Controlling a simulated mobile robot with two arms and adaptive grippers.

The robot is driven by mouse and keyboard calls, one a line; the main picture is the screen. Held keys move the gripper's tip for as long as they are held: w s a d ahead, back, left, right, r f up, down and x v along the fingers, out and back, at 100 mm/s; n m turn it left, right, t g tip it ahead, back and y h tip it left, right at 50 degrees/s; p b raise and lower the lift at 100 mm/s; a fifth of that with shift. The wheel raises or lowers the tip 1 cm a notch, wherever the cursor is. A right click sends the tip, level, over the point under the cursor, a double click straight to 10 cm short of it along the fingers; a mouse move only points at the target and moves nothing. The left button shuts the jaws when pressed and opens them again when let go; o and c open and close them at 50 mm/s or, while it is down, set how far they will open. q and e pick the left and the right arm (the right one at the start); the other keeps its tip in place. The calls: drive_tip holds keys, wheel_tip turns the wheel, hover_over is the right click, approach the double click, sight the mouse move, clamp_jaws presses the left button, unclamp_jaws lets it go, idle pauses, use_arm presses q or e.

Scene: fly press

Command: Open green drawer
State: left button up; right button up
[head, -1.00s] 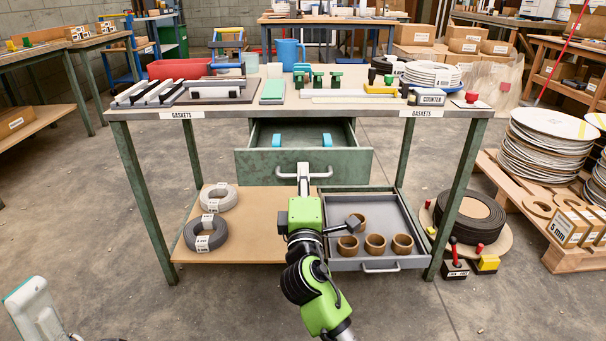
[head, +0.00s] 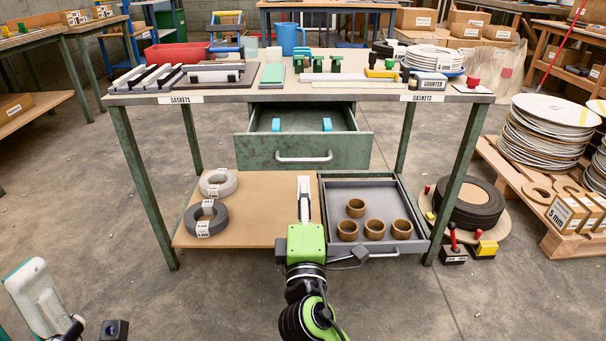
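The green drawer (head: 258,152) hangs under the workbench top and stands pulled out, its inside visible from above. Two light blue pieces (head: 276,125) show inside it. Its front carries a silver bar handle (head: 303,158), fully in view with nothing on it. My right gripper (head: 304,184) is below the handle and apart from it, pointing toward the bench. I see its fingers as one narrow pale shape, so whether they are open is unclear. It holds nothing that I can see. A white part of my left arm (head: 38,297) shows at lower left; its gripper is out of view.
Below, a grey tray (head: 333,190) with several brown rings sits on the lower shelf (head: 262,212), right of my gripper. Grey coils (head: 212,218) lie on the shelf's left. Stacked discs (head: 545,135) stand on a pallet at right. The floor in front is open.

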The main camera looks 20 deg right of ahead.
drive_tip(key=shift+v, duration=1.2)
